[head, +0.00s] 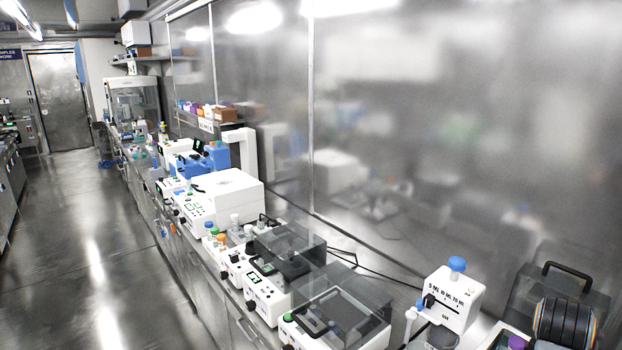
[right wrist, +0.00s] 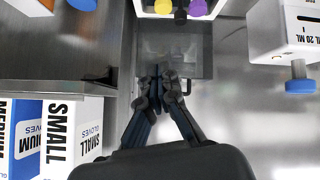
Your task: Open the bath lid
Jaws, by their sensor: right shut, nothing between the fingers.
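In the head view a smoky lid (head: 522,292) with a black handle (head: 567,268) at the far right appears to be the same one. The bath's white front (right wrist: 150,7) has yellow and purple knobs. My left gripper is not in view.
A white dispenser (head: 455,303) with a blue knob stands beside the bath; it also shows in the right wrist view (right wrist: 290,30). Glove boxes (right wrist: 72,135) stand at the lower left there. Two other clear-lidded units (head: 350,300) line the bench. A metal wall runs behind.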

